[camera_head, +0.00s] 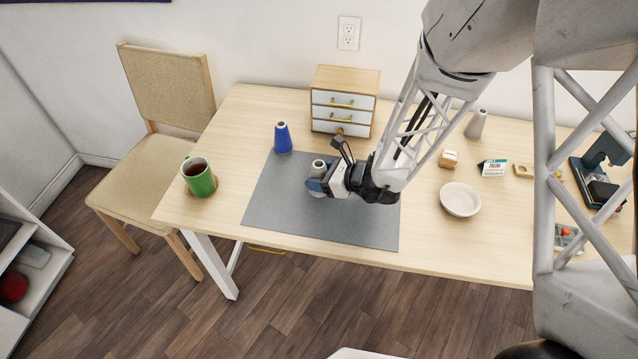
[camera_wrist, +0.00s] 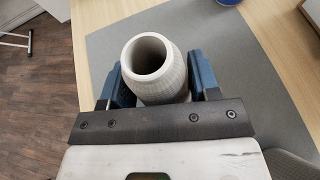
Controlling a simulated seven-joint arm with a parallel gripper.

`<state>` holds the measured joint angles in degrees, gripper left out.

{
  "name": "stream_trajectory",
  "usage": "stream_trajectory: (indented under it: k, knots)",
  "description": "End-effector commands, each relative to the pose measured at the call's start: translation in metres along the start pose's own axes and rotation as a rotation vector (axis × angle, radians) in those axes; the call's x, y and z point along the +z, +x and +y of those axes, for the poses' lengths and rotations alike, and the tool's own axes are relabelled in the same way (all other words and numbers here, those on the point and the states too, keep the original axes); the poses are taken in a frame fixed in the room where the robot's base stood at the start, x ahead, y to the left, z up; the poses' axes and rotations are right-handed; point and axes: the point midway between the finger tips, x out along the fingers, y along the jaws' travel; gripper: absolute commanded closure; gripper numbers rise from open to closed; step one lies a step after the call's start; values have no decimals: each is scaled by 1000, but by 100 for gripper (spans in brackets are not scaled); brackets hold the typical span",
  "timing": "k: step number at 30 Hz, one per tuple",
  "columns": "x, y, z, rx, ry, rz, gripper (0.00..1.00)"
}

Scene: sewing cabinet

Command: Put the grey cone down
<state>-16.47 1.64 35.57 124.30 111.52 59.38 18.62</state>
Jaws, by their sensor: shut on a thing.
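The grey cone (camera_wrist: 158,72) is held between the two blue fingers of my gripper (camera_wrist: 160,85) in the wrist view, with its open round top facing the camera. In the head view my gripper (camera_head: 317,186) is over the grey mat (camera_head: 350,225), and the top of the cone (camera_head: 318,164) shows just above the fingers. The gripper is shut on the cone. The cone's base is hidden, so I cannot tell whether it touches the mat. A second grey cone (camera_head: 476,124) stands upright at the back right of the table.
A blue cone (camera_head: 283,140) stands at the mat's back left edge. A green mug (camera_head: 199,180) is on the left. A small drawer cabinet (camera_head: 342,101) stands behind, and a white bowl (camera_head: 460,199) sits to the right. The mat's front is clear.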

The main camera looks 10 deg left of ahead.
Motion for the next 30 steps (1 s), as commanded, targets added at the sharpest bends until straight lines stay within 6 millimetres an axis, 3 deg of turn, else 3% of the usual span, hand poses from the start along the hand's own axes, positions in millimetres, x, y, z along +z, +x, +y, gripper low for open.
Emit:
stream_trajectory:
  k: [12,27,28,30]
  knots:
    - [-29,12,0,0,0,0,68]
    - [-33,14,0,0,1,0,68]
    - [-34,14,0,0,1,0,42]
    - [-33,14,0,0,0,0,32]
